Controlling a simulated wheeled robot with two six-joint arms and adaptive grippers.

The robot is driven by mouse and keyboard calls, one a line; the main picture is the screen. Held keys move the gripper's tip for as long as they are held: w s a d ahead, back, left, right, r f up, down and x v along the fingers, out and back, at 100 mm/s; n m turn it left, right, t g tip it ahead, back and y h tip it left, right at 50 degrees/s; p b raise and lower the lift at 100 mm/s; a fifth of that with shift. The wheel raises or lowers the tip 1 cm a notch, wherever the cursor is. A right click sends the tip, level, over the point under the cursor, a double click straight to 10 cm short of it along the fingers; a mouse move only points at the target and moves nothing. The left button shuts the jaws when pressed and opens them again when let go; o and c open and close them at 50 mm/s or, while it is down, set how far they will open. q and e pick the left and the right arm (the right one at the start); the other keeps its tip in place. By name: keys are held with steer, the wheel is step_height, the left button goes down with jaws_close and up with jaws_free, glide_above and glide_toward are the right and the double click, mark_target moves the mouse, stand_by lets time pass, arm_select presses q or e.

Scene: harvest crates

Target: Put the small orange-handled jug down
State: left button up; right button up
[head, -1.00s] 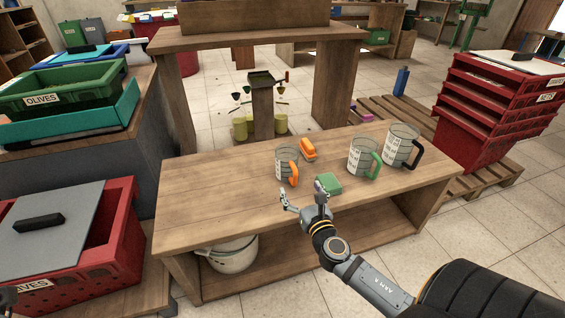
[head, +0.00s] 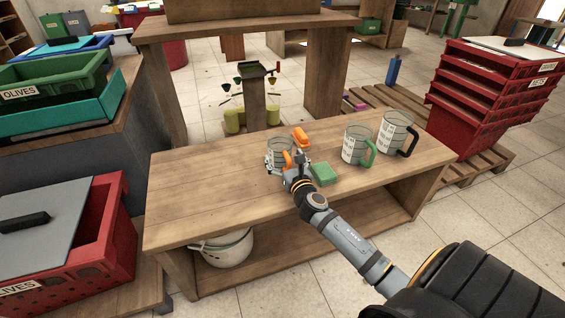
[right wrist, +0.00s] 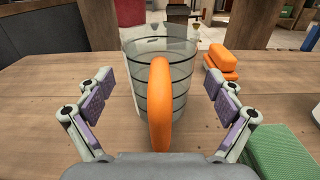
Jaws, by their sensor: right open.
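The small clear jug (head: 277,150) with an orange handle (head: 288,160) stands upright on the wooden bench (head: 200,190). My right gripper (head: 287,171) is at the jug's near side, partly covering it. In the right wrist view the jug (right wrist: 182,75) stands straight ahead, and its orange handle (right wrist: 159,105) lies between the two open fingers (right wrist: 160,103). Gaps show between the handle and both fingers. My left gripper is not in view.
A green block (head: 323,174) lies just right of my gripper, and an orange block (head: 300,137) lies behind the jug. A green-handled jug (head: 355,143) and a black-handled jug (head: 395,130) stand further right. The bench's left part is clear.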

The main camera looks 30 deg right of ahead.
steer(key=shift+w+d+r, duration=0.1)
steer(key=shift+w, duration=0.35)
steer(key=shift+c, duration=0.5)
steer(key=c, duration=1.3)
steer(key=shift+r, duration=0.1)
